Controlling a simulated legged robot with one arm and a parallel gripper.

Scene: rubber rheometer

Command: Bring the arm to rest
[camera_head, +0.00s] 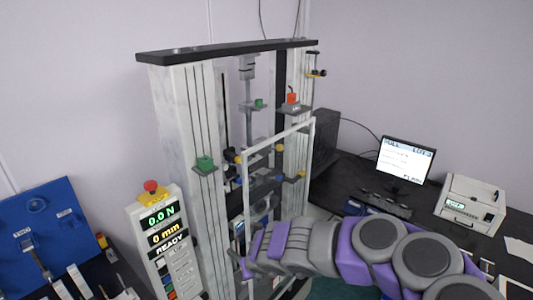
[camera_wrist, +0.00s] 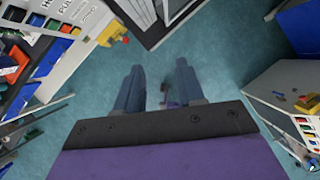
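My arm (camera_head: 330,250), purple and grey, reaches in from the lower right of the head view. Its far end lies in front of the tall testing machine (camera_head: 180,130). In the wrist view my gripper (camera_wrist: 159,78) has its two fingers apart, with teal floor between them and nothing held. In the head view the fingertips are too small and overlapped to make out. The arm hides the machine's lower right part.
A blue tool board (camera_head: 55,235) is at far left. A monitor (camera_head: 405,160) and a white device (camera_head: 470,205) stand on the dark desk at right.

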